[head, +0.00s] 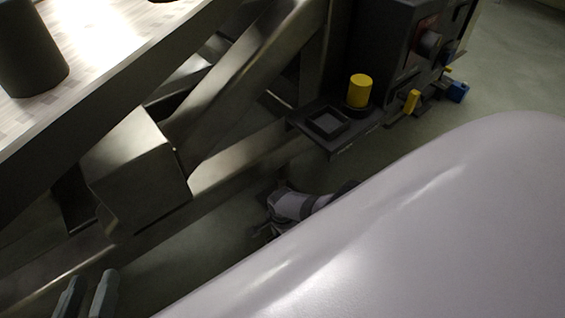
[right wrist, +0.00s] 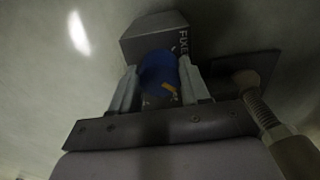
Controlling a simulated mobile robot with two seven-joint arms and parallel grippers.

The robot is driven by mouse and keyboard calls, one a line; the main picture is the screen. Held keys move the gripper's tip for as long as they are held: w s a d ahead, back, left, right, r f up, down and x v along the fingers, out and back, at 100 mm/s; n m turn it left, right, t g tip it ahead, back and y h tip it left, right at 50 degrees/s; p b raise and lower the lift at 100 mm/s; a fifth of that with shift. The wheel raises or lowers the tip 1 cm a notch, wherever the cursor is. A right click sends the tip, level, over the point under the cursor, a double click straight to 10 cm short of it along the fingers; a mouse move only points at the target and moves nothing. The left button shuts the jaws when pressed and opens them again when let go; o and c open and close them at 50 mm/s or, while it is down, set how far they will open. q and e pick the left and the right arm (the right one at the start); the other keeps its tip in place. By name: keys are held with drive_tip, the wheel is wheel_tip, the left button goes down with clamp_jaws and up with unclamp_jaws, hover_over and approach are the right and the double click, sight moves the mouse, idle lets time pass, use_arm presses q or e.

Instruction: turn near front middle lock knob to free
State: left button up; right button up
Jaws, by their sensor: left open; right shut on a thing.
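In the right wrist view, a round blue knob (right wrist: 157,72) with a small orange mark sits on a dark block (right wrist: 150,24) whose lettering partly reads "FIXE". My right gripper (right wrist: 158,66) is shut on this knob, one finger on each side. The orange mark is toward the lower right of the knob; the full lettering is hidden, so I cannot read the setting. I cannot tell from the head view which lock knob this is. My left gripper (head: 85,295) is open and empty at the lower left of the head view, apart from everything.
A metal frame beam (head: 235,85) and a pale tabletop (head: 120,40) fill the upper left. The lower right of the head view is blocked.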

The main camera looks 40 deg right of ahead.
idle(0.5)
drive_tip(key=o, duration=1.1)
drive_tip(key=shift+c, duration=0.2)
use_arm(q)
drive_tip(key=shift+r, duration=0.1)
use_arm(e)
drive_tip(key=shift+r+p, duration=0.7)
wheel_tip(320, 180, up, 4)
drive_tip(key=p, duration=0.4)
drive_tip(key=shift+r+p, duration=0.6)
use_arm(q)
drive_tip(key=shift+w+d+r+n+g, duration=0.2)
drive_tip(key=shift+d+n+g, duration=0.45)
drive_tip(key=shift+g, duration=0.35)
use_arm(e)
drive_tip(key=shift+r, duration=0.25)
